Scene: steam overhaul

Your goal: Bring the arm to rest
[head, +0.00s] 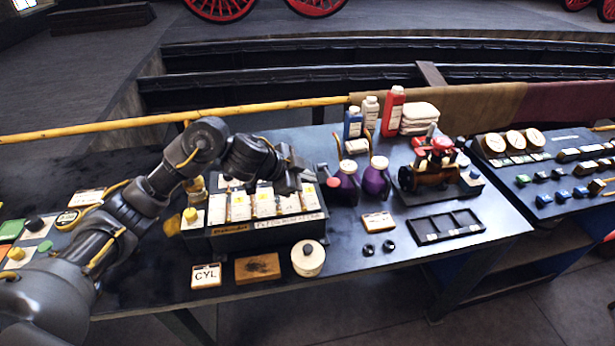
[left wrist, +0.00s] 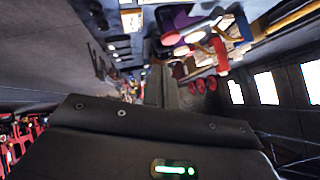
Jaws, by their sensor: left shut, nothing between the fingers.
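My left arm comes in from the left, and my left gripper (head: 300,181) is over the workbench, above the back right part of a dark tray (head: 252,242) with several white labelled packets (head: 264,203). The gripper is shut and holds nothing. Its height above the tray is hard to tell. In the left wrist view the dark gripper body with a green light fills the bottom, and the bench items appear sideways. My right gripper does not show.
Purple-bodied containers (head: 376,180) stand just right of the gripper. A CYL card (head: 206,276), a brown block (head: 257,268) and a round white pot (head: 308,258) lie in front.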

